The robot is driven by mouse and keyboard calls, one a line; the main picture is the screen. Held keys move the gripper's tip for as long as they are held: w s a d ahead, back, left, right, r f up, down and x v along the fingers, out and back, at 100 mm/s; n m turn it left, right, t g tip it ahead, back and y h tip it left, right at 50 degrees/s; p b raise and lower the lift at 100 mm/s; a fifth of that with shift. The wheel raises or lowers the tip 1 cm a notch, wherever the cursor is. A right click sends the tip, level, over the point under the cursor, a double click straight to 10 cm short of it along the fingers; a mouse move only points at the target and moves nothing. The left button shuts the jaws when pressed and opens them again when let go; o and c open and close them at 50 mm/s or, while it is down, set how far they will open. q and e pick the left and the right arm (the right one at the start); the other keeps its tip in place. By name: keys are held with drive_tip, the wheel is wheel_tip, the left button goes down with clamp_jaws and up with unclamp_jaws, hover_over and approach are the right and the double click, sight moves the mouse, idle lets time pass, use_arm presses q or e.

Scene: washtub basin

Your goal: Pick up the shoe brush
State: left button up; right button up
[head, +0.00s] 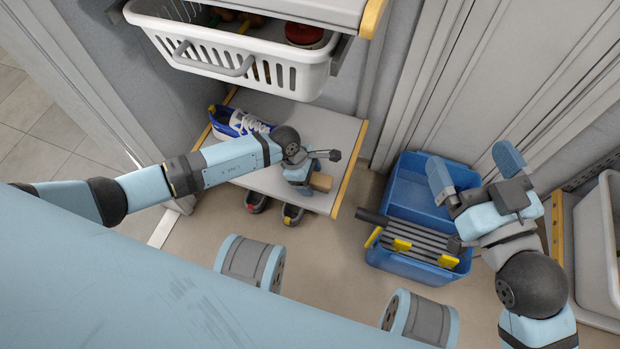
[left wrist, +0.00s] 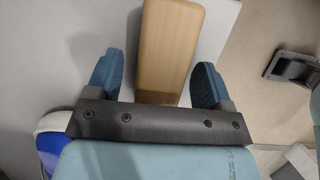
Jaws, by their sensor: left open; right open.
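The shoe brush (head: 321,182) is a light wooden block on the grey shelf board (head: 340,135), near the board's front edge. It also shows in the left wrist view (left wrist: 170,45), with its near end lying between the fingers. Its bristles are not visible. My left gripper (head: 305,187) is open at the brush, one finger on each side of the wood in the wrist view. A gap shows on the left side; the right finger is close to the wood, and I cannot tell if it touches. My right gripper (head: 474,169) is open and empty above the blue tub.
A blue-and-white sneaker (head: 235,122) stands on the shelf left of the brush. Dark shoes (head: 292,214) sit below the board. A white basket (head: 240,58) hangs above. The blue tub (head: 410,178) on the floor holds a black-and-yellow item (head: 415,240).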

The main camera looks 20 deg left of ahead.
sight(314, 177)
use_arm(q)
drive_tip(key=c, duration=1)
use_arm(e)
drive_tip(key=shift+w+r, duration=0.15)
drive_tip(key=shift+r, duration=0.05)
use_arm(q)
drive_tip(key=shift+c, duration=0.2)
drive_tip(key=shift+r, duration=0.25)
wheel_tip(314, 177, up, 3)
drive_tip(key=shift+r+p, duration=0.1)
drive_tip(key=shift+p, duration=1)
wheel_tip(314, 177, up, 6)
drive_tip(key=p, duration=0.2)
drive_tip(key=shift+p, duration=0.3)
drive_tip(key=shift+r, duration=0.4)
use_arm(e)
drive_tip(key=m, duration=0.1)
drive_tip(key=s+a+m+g, duration=0.1)
drive_tip(key=s, duration=0.1)
drive_tip(key=shift+s+a+f+m+g, duration=0.2)
drive_tip(key=shift+s+f+m+g, duration=0.1)
drive_tip(key=shift+m, duration=0.1)
